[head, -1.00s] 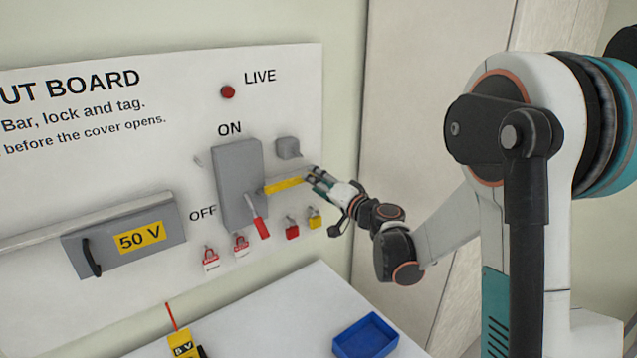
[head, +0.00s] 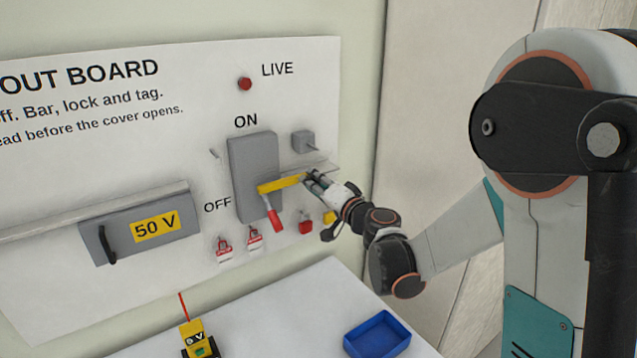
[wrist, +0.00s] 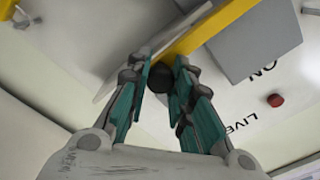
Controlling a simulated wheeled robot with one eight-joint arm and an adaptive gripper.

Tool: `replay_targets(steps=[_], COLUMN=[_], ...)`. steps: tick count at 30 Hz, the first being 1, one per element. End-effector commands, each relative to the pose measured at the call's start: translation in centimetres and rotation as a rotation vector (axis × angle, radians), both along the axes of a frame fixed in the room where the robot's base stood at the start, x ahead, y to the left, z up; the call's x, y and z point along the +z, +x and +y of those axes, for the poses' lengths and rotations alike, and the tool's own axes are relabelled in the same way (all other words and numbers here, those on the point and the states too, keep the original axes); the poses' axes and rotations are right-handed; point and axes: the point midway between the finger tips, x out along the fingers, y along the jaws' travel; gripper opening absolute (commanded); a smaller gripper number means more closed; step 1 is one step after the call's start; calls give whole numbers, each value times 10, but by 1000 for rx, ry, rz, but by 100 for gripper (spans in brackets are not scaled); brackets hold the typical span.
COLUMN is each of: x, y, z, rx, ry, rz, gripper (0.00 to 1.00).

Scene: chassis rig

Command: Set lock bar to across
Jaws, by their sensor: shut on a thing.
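The yellow lock bar (head: 280,185) reaches from my gripper leftward, its left end in front of the grey switch box (head: 252,165). In the wrist view the bar (wrist: 205,30) runs up to the right from just beyond my fingertips. My gripper (head: 312,181) is at the bar's right end, shut on a dark round knob (wrist: 160,78) that shows between the fingers in the wrist view. The red switch handle (head: 274,218) points down, below the bar, near the OFF side. How the knob joins the bar is partly hidden.
A blue tray (head: 377,334) and a yellow meter (head: 194,340) are on the table below.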

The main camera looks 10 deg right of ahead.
Motion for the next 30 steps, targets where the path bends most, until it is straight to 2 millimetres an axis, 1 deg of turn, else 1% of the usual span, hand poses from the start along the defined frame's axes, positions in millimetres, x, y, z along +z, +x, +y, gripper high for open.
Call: replay_targets(steps=[1, 2, 3, 4, 5, 14, 17, 20, 23, 30], x=[-1, -1, -1, -1, -1, 0, 0, 0, 0, -1], y=[-1, -1, -1, -1, -1, -1, -5, -15, -32, -77], z=[2, 3, 2, 2, 2, 1, -1, -5, -13, -32], rx=[6, 6, 6, 6, 6, 4, 4, 4, 1, 2], ry=[-1, -1, -1, -1, -1, -1, -1, -1, 0, 0], rz=[0, 0, 0, 0, 0, 0, 0, 0, 0, 0], gripper=[0, 23, 32, 39, 42, 42, 42, 42, 42, 42])
